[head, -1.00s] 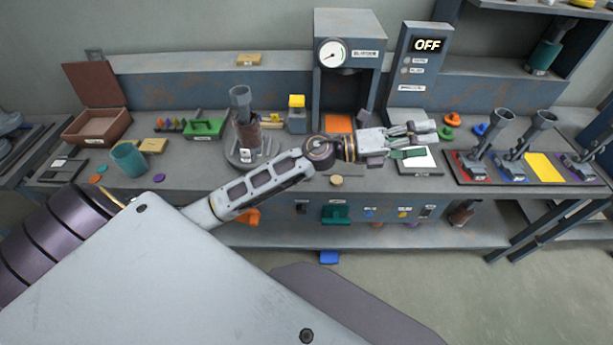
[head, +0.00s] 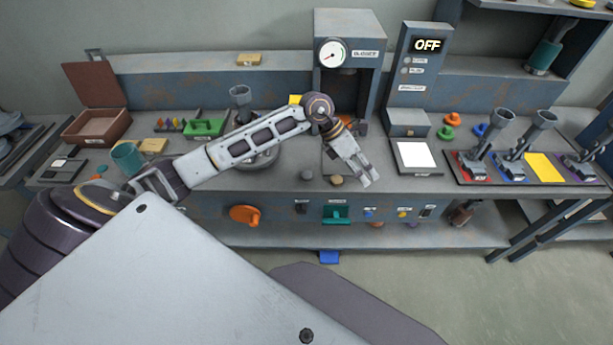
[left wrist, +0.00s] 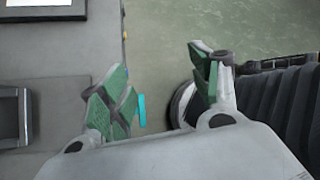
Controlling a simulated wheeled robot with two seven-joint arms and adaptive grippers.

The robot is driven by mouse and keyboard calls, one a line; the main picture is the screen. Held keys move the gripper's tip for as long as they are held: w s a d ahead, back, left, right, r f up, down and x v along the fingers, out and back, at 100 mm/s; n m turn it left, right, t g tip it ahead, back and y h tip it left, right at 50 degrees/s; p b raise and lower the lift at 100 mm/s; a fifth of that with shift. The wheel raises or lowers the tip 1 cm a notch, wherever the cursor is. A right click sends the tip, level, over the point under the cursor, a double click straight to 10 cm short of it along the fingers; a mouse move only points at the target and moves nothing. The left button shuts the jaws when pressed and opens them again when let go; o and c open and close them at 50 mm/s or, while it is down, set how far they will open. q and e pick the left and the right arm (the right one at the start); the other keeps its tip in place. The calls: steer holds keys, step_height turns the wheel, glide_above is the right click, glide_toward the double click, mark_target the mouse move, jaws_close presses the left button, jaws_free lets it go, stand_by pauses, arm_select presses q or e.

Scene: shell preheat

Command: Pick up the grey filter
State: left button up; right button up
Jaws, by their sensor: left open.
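My left gripper (head: 369,178) is to the right of both, over the bench's front part, pointing down and to the right. My right gripper is not in view.
A white plate (head: 416,154) lies right of my gripper, before the OFF display unit (head: 412,75). The gauge press (head: 347,50) stands behind my arm. A tray with funnel-shaped tools (head: 481,176) is farther right. A teal cup (head: 126,158) stands at left.

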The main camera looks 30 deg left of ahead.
arm_select(q)
steer(key=a+g+y, duration=0.1)
steer(key=a+y, duration=0.6)
steer(key=a, duration=1.2)
steer(key=shift+w+a+f+n+g+y, duration=0.2)
steer(key=shift+n+g+y, duration=0.1)
steer(key=shift+y, duration=0.1)
steer(key=shift+f, duration=0.1)
glide_above(306, 175)
step_height(306, 175, down, 7)
steer(key=shift+a+r+p, duration=0.1)
steer(key=shift+r+p, duration=0.05)
steer(key=shift+p, duration=0.15)
steer(key=shift+f, duration=0.8)
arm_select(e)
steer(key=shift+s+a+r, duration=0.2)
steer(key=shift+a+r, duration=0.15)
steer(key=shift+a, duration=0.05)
